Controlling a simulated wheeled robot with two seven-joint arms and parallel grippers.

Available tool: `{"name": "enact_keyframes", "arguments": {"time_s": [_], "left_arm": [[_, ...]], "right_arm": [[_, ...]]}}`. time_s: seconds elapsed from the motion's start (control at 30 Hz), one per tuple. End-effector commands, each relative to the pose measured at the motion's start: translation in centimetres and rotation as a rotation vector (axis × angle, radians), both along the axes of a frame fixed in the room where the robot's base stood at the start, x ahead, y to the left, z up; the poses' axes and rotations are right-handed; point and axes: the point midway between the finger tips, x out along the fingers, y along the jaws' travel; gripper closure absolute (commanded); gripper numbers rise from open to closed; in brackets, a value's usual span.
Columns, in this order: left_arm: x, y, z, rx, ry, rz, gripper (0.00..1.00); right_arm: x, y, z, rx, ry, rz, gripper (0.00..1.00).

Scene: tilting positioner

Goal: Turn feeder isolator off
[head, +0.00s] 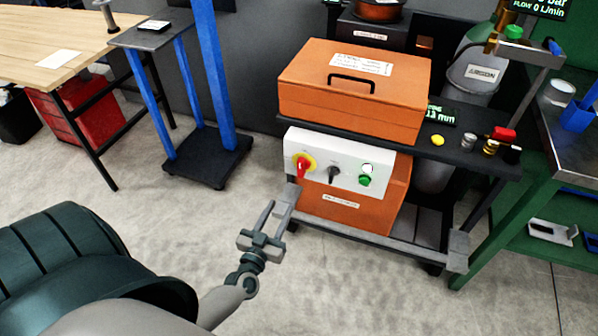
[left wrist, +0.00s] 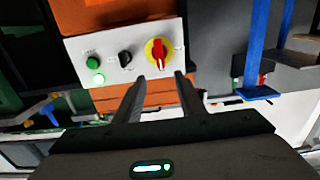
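The feeder isolator (head: 303,166) is a red rotary handle on a round yellow plate, at the left end of a white control panel (head: 319,177). Its handle looks roughly upright, with a slight tilt in the head view. My left gripper (head: 280,199) is open and empty, just below and left of the isolator. In the left wrist view the isolator (left wrist: 157,51) lies just beyond the gap between the two fingertips (left wrist: 160,78), and the fingers look apart from it. The panel's small lettering is unreadable. My right gripper is not in view.
A black selector (head: 334,174) and a green button (head: 364,181) under a pale lamp sit right of the isolator. An orange case (head: 355,90) stands on the cart shelf above. A blue-posted stand (head: 207,160) is at left. Floor in front is clear.

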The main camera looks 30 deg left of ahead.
Motion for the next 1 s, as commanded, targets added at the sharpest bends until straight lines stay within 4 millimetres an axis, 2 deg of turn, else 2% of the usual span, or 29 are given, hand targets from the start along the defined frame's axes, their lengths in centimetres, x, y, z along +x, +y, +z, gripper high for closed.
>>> {"name": "enact_keyframes", "arguments": {"time_s": [0.17, 0.37, 1.0], "left_arm": [[0.5, 0.1, 0.0, 0.000, 0.001, -0.001, 0.64], [2.4, 0.5, 0.0, 0.001, -0.001, -0.001, 0.64], [13.0, 3.1, -0.1, 0.002, -0.001, -0.001, 0.64]], "right_arm": [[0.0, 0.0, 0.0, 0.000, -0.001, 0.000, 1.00], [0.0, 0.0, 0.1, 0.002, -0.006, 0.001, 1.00], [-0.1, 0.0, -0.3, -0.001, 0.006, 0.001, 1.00]]}}
